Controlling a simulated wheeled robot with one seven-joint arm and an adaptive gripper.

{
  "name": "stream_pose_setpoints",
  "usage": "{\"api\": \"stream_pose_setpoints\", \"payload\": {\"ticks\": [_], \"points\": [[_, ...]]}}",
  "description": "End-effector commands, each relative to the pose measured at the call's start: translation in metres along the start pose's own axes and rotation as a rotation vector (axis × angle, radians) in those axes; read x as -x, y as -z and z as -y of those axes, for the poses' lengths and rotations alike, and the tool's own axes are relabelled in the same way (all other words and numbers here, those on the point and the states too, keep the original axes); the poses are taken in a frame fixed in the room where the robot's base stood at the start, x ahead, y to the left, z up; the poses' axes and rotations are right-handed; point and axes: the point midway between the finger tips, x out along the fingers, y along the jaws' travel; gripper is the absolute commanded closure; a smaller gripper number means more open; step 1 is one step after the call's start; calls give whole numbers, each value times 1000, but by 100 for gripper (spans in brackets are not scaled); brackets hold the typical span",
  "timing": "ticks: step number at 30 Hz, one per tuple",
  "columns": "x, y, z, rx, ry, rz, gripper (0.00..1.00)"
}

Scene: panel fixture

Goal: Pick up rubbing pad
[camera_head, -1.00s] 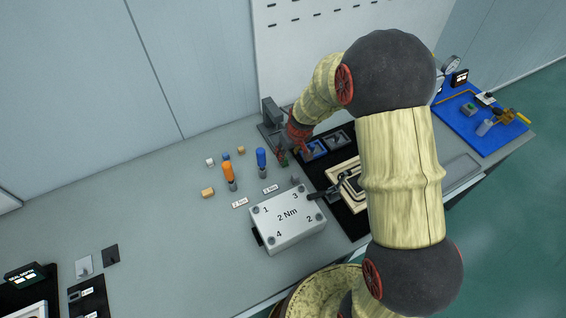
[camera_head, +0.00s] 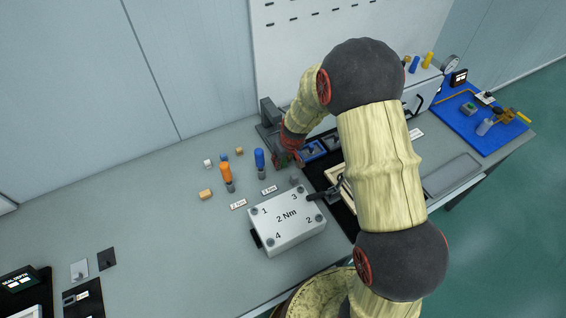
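I cannot make out for sure which item is the rubbing pad. My gripper (camera_head: 284,161) points down low over the bench, right of the blue-handled driver (camera_head: 260,162) and left of the blue-edged tray (camera_head: 312,150). Its fingers are small and dark, and I cannot tell whether they are open or hold anything. My arm hides part of the black mat and wooden frame (camera_head: 334,201).
An orange-handled driver (camera_head: 227,177) stands left. A dark stand (camera_head: 270,116) is close behind. A blue mat (camera_head: 482,117) with tools lies far right. The bench's left middle is clear.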

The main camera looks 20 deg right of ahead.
Motion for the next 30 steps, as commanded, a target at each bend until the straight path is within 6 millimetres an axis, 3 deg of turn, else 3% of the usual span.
{"api": "stream_pose_setpoints", "payload": {"ticks": [15,23,30], "points": [[0,0,0,0,0,0,100],[3,1,0,0,0,0,100],[25,9,-1,1,0,-5,100]]}}
